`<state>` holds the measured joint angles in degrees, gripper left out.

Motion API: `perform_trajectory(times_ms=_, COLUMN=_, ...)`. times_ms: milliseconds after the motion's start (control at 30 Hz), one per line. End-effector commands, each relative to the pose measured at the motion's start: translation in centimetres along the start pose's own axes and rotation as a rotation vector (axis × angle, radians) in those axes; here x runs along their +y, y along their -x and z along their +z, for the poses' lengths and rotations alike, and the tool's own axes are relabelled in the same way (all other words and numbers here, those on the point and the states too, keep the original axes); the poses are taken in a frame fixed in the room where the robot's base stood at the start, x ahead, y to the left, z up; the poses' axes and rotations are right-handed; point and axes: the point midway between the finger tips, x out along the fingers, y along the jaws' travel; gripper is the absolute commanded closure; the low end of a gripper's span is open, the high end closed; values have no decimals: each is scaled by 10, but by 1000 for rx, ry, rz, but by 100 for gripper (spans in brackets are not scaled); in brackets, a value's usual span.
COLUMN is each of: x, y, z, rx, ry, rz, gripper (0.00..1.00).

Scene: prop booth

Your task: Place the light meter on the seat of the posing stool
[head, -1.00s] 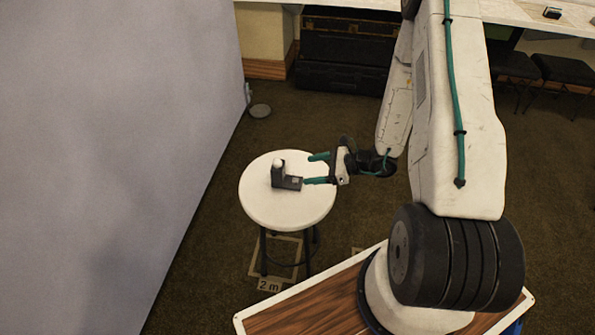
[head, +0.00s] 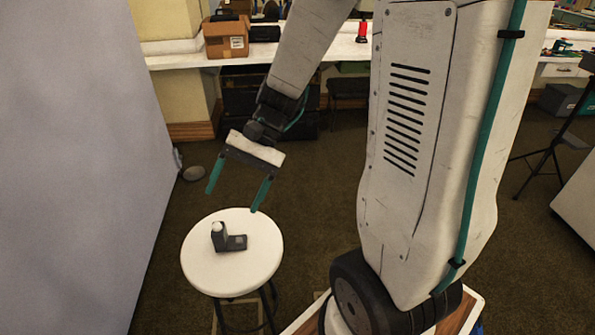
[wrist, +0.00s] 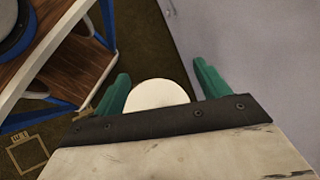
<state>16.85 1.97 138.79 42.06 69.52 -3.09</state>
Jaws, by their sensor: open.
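The light meter (head: 229,239), a small dark grey L-shaped device with a white dome, rests on the round white seat of the posing stool (head: 258,266), near its middle. My gripper (head: 233,199) is open with its two green fingers apart and nothing between them. It is above and behind the seat, clear of the light meter. In the wrist view the white stool seat (wrist: 157,95) shows between the fingers, partly hidden by my gripper (wrist: 158,92). The light meter cannot be made out there.
A large pale grey backdrop (head: 75,160) stands on the left, close to the stool. A white counter (head: 187,61) runs along the back with a cardboard box (head: 226,38) and a red object (head: 362,32). Dark cases sit beneath it. Brown carpet is open behind the stool.

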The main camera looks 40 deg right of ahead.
Motion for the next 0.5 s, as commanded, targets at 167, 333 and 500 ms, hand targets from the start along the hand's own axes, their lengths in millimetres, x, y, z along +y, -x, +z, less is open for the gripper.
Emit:
perform_trajectory(times_ms=167, x=12, y=22, z=56, rx=116, ry=247, rz=206, gripper=26)
perform_trajectory(times_ms=333, x=33, y=45, z=96, rx=251, ry=451, rz=396, gripper=26)
perform_trajectory(times_ms=500, x=54, y=68, z=122, rx=391, ry=605, rz=550, gripper=26)
